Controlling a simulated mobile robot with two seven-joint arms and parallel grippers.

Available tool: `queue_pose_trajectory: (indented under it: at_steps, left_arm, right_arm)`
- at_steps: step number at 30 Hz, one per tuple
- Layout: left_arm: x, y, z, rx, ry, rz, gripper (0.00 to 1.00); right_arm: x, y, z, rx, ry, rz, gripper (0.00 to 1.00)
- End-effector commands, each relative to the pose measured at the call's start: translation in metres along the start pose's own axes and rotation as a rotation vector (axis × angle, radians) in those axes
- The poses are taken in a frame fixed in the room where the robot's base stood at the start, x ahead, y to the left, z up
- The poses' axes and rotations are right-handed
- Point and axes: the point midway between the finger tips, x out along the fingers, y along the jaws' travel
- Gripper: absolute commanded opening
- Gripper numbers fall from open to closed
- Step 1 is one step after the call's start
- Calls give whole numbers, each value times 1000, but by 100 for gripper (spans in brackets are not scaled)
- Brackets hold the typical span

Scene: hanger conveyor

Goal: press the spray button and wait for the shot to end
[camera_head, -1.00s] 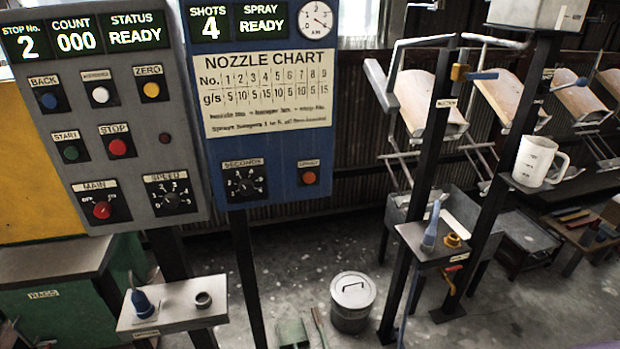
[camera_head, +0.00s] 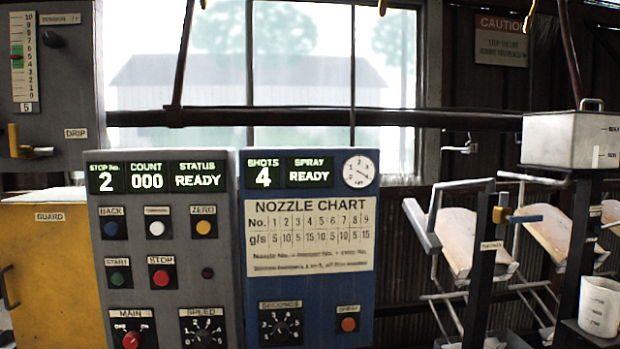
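The spray button (camera_head: 348,324) is a small orange-red round button at the lower right of the blue panel (camera_head: 300,288). The SECONDS dial (camera_head: 281,326) is to its left. The panel's display (camera_head: 291,174) reads SHOTS 4 and SPRAY READY. A small round clock-like gauge (camera_head: 359,170) is at the panel's top right. Below the display is the NOZZLE CHART (camera_head: 310,237). Neither gripper is in view.
The grey panel (camera_head: 166,245) on the left reads STOP No. 2, COUNT 000, STATUS READY. A yellow guard (camera_head: 45,265) stands further left. Hanging boards (camera_head: 470,240), dark posts, a metal tank (camera_head: 570,139) and a white jug (camera_head: 599,307) are at right.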

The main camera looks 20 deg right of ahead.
Motion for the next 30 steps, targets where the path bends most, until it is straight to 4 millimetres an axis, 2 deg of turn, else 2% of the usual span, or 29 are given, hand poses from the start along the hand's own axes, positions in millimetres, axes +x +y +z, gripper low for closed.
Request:
queue_pose_trajectory:
  at_steps: [4,5,15,17,30]
  left_arm:
    - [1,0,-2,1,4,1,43]
    - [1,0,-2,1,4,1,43]
    - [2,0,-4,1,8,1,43]
    - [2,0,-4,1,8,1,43]
    - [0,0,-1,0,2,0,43]
  right_arm:
    - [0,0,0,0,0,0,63]
    - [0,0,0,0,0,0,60]
    - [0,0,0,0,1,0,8]
    - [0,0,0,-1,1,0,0]
    - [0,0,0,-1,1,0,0]
